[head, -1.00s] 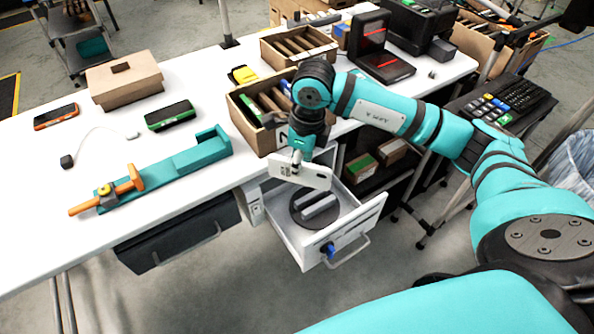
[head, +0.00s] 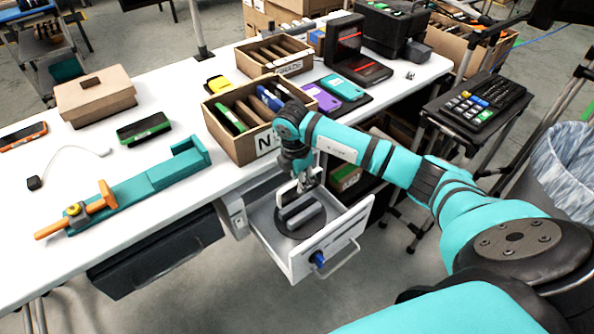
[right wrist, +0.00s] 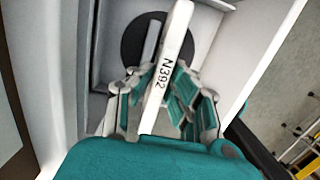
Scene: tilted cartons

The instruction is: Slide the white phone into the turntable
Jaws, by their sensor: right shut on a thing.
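My right gripper (head: 302,184) is over the open drawer and shut on the white phone (right wrist: 167,75). In the right wrist view the phone is seen edge-on between the gripper's fingers (right wrist: 160,105), with "N392" on its edge. The turntable (head: 291,233) is a dark round disc with grey upright bars, inside the white drawer (head: 318,247). It shows in the right wrist view too (right wrist: 130,42), where the phone's far end overlaps it beside a grey bar. I cannot tell whether the phone touches the turntable. My left gripper is not in view.
The drawer hangs open below the white table (head: 95,165). A carton of upright phones (head: 238,142) stands on the table edge just behind my arm. A teal fixture with an orange clamp (head: 135,190) lies to the left. A keypad stand (head: 475,108) is at right.

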